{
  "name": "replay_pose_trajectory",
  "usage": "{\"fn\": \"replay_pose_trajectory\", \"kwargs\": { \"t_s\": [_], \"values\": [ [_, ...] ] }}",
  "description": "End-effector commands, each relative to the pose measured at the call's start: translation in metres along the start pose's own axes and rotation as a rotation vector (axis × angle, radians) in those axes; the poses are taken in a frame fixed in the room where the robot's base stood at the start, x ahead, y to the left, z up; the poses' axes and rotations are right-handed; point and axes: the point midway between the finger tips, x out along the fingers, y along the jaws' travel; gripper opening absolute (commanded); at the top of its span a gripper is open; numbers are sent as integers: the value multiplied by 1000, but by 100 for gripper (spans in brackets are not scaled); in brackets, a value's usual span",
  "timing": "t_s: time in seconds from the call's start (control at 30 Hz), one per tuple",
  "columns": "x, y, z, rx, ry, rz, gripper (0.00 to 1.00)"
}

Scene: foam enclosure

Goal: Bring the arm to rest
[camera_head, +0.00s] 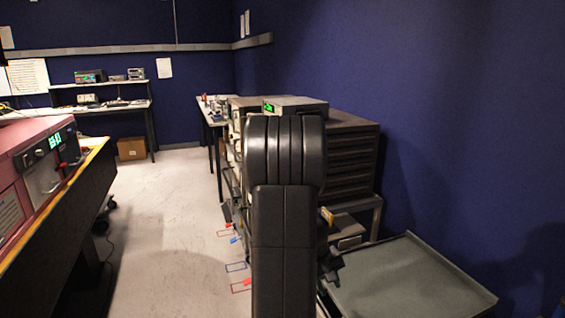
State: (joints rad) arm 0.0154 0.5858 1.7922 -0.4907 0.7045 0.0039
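My black arm (284,225) stands upright in the middle of the view, with its rounded, ribbed joint at the top. It blocks part of the equipment behind it. I cannot make out my gripper or its fingertips. Some small dark shapes show at the arm's right edge, but I cannot tell what they are. I see nothing held.
A grey tray-like surface (410,284) lies close at the lower right, by the blue wall (450,120). A dark drawer cabinet (350,160) stands behind my arm. A bench with a pink instrument (32,170) is at the left. The pale floor (170,220) between is largely clear.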

Motion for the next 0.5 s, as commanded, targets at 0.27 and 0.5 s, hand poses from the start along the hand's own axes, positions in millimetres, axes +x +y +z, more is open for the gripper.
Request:
{"fn": "replay_pose_trajectory", "kwargs": {
  "t_s": [0.27,0.5],
  "values": [
    [-20,8,-1,2,6,-35,33],
    [-65,9,-1,1,7,-34,33]
  ]
}}
